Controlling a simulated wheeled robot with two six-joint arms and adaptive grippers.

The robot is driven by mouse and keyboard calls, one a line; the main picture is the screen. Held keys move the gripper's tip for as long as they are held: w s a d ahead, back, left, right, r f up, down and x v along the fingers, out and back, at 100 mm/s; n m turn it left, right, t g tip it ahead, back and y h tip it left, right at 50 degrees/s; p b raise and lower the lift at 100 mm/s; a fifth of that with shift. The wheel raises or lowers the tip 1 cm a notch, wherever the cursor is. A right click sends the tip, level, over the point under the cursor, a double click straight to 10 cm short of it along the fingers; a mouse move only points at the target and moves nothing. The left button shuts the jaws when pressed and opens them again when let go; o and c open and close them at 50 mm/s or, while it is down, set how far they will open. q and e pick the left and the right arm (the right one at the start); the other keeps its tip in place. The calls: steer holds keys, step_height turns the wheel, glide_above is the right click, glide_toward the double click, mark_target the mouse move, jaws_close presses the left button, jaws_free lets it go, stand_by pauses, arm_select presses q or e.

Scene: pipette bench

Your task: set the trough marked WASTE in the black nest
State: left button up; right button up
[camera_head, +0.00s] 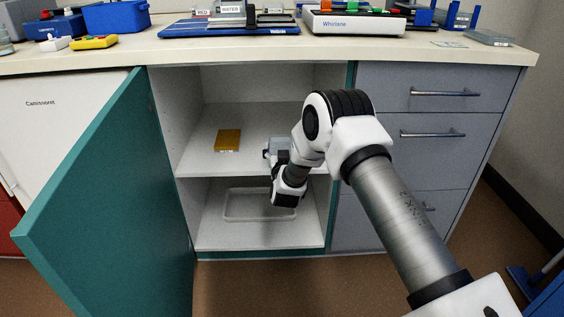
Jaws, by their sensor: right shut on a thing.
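My right arm reaches into the open cupboard, and my right gripper (271,155) is at the middle shelf, partly hidden by its own wrist. It is shut on a small pale grey box-shaped thing (280,144). No lettering on that thing can be read, so I cannot tell whether it is the WASTE trough. On the bench, troughs labelled RED (203,13) and WATER (230,9) stand at a blue rack (190,29). I cannot clearly pick out the black nest. My left gripper is not in view.
A yellow-brown box (228,140) lies on the middle shelf (195,158), left of my gripper. The teal door (105,200) stands open at left. The white Whirlane device (350,25) is on the bench (140,52).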

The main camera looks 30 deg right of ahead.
steer(key=shift+f+b, duration=0.35)
steer(key=shift+f, duration=1.25)
steer(key=shift+f, duration=0.2)
steer(key=o, duration=1)
steer(key=shift+o, duration=0.2)
